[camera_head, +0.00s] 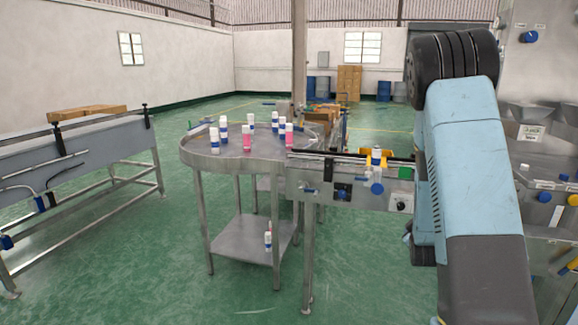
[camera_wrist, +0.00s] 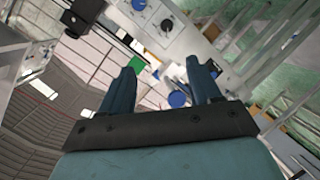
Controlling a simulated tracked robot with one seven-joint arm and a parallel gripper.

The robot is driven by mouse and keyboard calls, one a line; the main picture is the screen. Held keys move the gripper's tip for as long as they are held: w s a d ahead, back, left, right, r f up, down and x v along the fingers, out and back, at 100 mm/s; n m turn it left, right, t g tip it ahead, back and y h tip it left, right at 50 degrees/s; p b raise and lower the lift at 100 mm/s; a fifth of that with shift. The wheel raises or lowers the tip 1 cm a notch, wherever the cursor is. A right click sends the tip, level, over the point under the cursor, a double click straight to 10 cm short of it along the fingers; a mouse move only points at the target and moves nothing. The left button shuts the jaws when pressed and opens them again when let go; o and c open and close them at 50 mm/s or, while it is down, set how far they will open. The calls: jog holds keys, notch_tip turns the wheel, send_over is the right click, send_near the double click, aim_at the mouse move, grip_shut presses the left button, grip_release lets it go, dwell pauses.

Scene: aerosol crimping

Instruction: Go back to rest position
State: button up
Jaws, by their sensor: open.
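My gripper shows in the wrist view (camera_wrist: 165,75), with its two dark blue fingers spread apart and nothing between them. In the head view my arm rises at the right in front of the machine, and the gripper itself cannot be made out. A round metal table (camera_head: 200,155) stands at the centre.
A conveyor (camera_head: 345,180) with a yellow part (camera_head: 376,158) runs from the table towards my arm. One can (camera_head: 268,241) stands on the lower shelf (camera_head: 240,238). Another conveyor (camera_head: 80,150) stands at the left. Green floor is open between them.

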jog(key=s+a+r+m+g+y, duration=0.2)
jog(key=s+a+r, duration=0.3)
jog(key=r, duration=0.3)
jog(key=s+a+r+m+g+y, duration=0.2)
jog(key=s+a+r+m, duration=0.1)
jog(key=s+a+r, duration=0.4)
jog(key=s+a+r+g, duration=0.1)
jog(key=s+r, duration=0.2)
jog(key=s, duration=0.4)
jog(key=s+a+r+m+g, duration=0.1)
jog(key=s+a+r+g, duration=0.1)
jog(key=s, duration=0.6)
jog(key=s+a+r+g, duration=0.1)
jog(key=s+a+r, duration=0.1)
jog(key=s+r, duration=0.2)
jog(key=s, duration=0.3)
jog(key=shift+s+a+m+y, duration=0.2)
jog(key=shift+s+m+y, duration=0.1)
jog(key=shift+m+y, duration=0.1)
jog(key=shift+d, duration=0.1)
